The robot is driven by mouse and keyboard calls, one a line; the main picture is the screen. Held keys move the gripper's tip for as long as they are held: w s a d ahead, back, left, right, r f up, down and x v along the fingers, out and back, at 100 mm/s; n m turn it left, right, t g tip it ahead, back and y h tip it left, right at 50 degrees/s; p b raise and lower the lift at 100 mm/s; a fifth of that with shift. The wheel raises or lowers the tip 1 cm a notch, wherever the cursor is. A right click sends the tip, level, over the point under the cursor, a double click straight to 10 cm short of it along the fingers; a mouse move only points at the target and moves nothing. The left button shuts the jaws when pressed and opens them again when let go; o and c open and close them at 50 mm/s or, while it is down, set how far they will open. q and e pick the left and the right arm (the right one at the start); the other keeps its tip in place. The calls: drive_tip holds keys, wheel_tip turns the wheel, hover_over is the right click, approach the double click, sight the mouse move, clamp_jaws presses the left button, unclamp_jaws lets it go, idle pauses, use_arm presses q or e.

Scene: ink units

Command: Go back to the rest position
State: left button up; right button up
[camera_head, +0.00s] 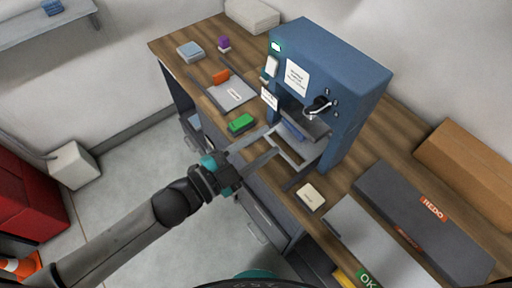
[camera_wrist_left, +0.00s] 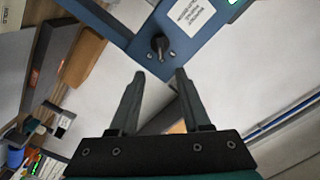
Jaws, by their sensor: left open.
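My left gripper (camera_head: 273,142) reaches in from the left over the front edge of the wooden bench, with its fingertips close to the front of the blue machine (camera_head: 345,65). In the left wrist view my left gripper (camera_wrist_left: 160,74) has its two fingers apart, with nothing between them. The blue machine (camera_wrist_left: 125,22) shows beyond the fingertips, with a black lever (camera_wrist_left: 159,44) on its face. Whether the fingers touch the machine's tray cannot be told. My right gripper is in neither view.
On the wooden bench (camera_head: 171,46) are a green block (camera_head: 241,123), a grey sheet (camera_head: 232,93) with an orange block (camera_head: 221,76), a cream block (camera_head: 311,196) and a dark REDO box (camera_head: 421,213). Grey floor (camera_head: 125,150) left of the bench is open.

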use_arm(q)
drive_tip(key=shift+v, duration=0.8)
